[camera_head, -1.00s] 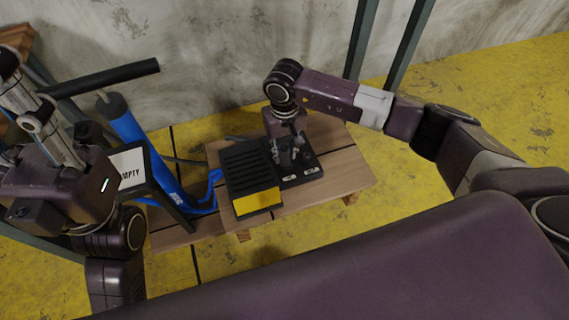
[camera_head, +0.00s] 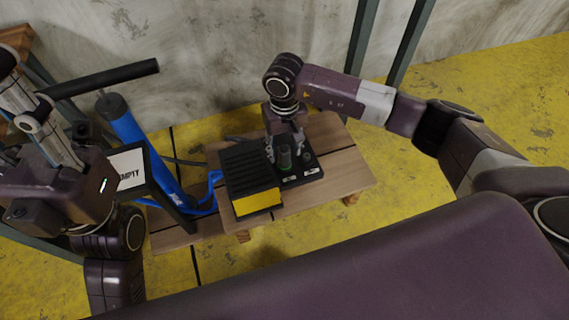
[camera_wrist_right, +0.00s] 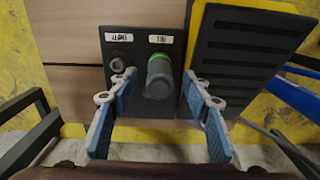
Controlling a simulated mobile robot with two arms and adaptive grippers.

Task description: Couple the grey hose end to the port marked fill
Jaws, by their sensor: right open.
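The grey hose end (camera_head: 285,157) stands upright on the black port panel (camera_head: 317,175), with a green ring at its base. In the right wrist view the grey hose end (camera_wrist_right: 159,77) sits at the port under the label that seems to read fill (camera_wrist_right: 160,39). My left gripper (camera_head: 82,130) is dark and partly hidden at the left.
A black ribbed box with a yellow face (camera_head: 259,203) stands beside the panel on a wooden table (camera_head: 345,165). The table's right side is clear.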

